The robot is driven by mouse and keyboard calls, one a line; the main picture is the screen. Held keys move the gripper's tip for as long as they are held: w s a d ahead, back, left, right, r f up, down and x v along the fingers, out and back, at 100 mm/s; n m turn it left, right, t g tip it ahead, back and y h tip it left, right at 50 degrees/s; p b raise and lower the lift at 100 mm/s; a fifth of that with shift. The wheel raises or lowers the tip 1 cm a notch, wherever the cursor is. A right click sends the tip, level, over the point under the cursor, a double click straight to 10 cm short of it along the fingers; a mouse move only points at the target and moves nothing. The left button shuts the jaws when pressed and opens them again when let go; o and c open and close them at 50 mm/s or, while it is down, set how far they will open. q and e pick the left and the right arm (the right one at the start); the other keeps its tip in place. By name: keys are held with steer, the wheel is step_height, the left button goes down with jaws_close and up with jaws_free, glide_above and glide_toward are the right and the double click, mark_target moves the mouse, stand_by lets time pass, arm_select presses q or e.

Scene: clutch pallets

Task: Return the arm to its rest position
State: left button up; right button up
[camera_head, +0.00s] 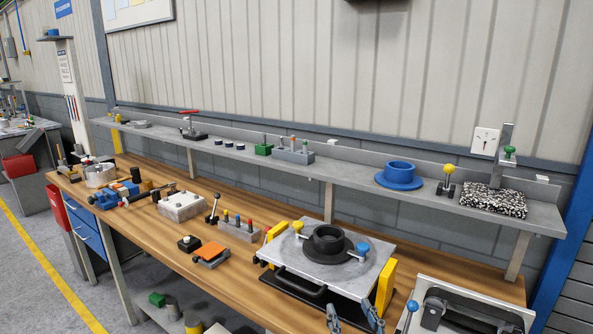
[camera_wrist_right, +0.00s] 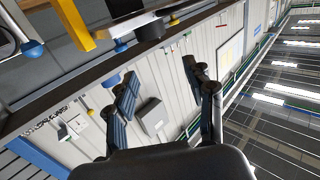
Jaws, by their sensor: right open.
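My right gripper (camera_head: 354,318) shows at the bottom of the head view, in front of the bench's near edge. Its two fingers are spread apart with nothing between them. In the right wrist view the gripper (camera_wrist_right: 160,85) is also open and empty, with the wall and ceiling behind it. Close beyond it in the head view is a metal pallet plate (camera_head: 300,262) with a black flanged ring (camera_head: 327,245) on it, beside yellow and blue knobs. My left gripper is in neither view.
The wooden bench (camera_head: 140,215) holds several small fixtures on its left. A grey shelf (camera_head: 340,172) runs behind, with a blue flanged ring (camera_head: 399,175) and a speckled block (camera_head: 493,200). A framed device with a blue-knobbed lever (camera_head: 412,306) stands right of the gripper.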

steer(key=s+d+f+g+h, duration=0.1)
steer(key=s+d+f+g, duration=0.15)
steer(key=f, duration=0.25)
steer(key=s+d+f+m+g+h, duration=0.1)
steer(key=s+d+f+g, duration=0.1)
steer(key=s+f, duration=0.25)
steer(key=s+d+f+g+h, duration=0.1)
steer(key=s+d+f+g, duration=0.2)
steer(key=f, duration=0.3)
steer(key=s+d+f+n+g, duration=0.1)
steer(key=s+f+g, duration=0.25)
steer(key=s, duration=0.45)
steer(key=s+d+f+g, duration=0.25)
steer(key=s+f, duration=0.25)
steer(key=s, duration=0.4)
step_height(320, 180, down, 25)
steer(key=s+g, duration=0.1)
steer(key=g, duration=0.1)
steer(key=s+d+f+g, duration=0.1)
steer(key=s+d+f, duration=0.1)
steer(key=s+f, duration=1.4)
steer(key=shift+s+d+f, duration=0.2)
steer(key=shift+s+f, duration=0.1)
steer(key=shift+s, duration=0.2)
